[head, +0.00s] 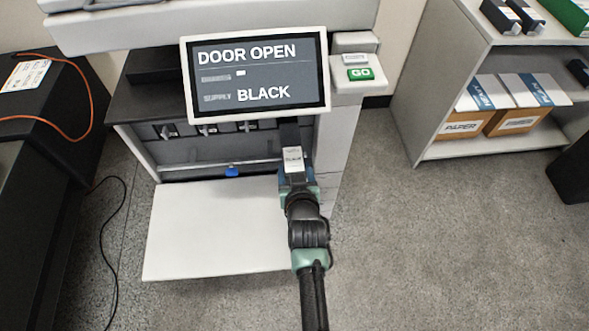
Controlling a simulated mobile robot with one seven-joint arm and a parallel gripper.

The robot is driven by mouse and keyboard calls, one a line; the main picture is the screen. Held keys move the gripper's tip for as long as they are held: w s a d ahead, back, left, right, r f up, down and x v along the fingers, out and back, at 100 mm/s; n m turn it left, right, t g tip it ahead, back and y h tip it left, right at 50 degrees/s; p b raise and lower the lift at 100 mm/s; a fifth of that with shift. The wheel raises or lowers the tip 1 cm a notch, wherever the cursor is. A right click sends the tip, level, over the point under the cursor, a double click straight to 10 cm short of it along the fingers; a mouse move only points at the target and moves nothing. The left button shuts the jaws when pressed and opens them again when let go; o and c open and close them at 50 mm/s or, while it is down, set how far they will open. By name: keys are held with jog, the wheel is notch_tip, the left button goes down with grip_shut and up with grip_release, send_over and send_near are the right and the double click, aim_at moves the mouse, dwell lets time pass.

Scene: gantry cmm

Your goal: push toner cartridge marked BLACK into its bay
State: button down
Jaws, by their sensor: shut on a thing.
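The dark toner cartridge (290,136) has a white label that appears to read BLACK. It points away from me at the right end of the printer's open front. Its far end reaches into the dark opening under the screen; how deep it sits I cannot tell. My gripper (297,177) is shut on its near end, and my arm hides part of it. The printer (343,150) has its white front door (205,230) folded down. The screen (258,74) reads DOOR OPEN and BLACK. Several other bays (205,128) show in a row to the left.
A blue tab (232,172) sits on the ledge below the bays. A green GO button (360,74) is right of the screen. A shelf with paper boxes (462,125) stands at the right. A dark cabinet (60,120) with an orange cable is at the left.

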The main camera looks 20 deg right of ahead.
aim_at(291, 140)
jog(key=shift+w+d+r, duration=0.1)
jog(key=shift+w, duration=0.25)
jog(key=shift+w+d+b, duration=0.15)
jog(key=shift+w+b, duration=0.3)
jog(key=shift+w, duration=0.15)
jog(key=shift+w, duration=0.1)
jog(key=shift+w+d+b, duration=0.25)
jog(key=shift+w+b, duration=0.35)
jog(key=shift+w, duration=0.2)
jog(key=shift+w+d, duration=0.1)
jog(key=shift+w, duration=0.15)
jog(key=shift+w+d+b, duration=0.2)
jog(key=shift+w+b, duration=0.55)
jog(key=shift+w, duration=0.05)
jog(key=shift+w+d+b, duration=0.1)
jog(key=shift+w+b, duration=0.2)
jog(key=shift+w, duration=0.05)
jog(key=shift+w+d, duration=0.1)
jog(key=shift+w, duration=0.1)
jog(key=shift+w+d+b, duration=0.15)
jog(key=shift+w+b, duration=0.4)
jog(key=shift+w+d+b, duration=0.15)
jog(key=shift+w+b, duration=0.35)
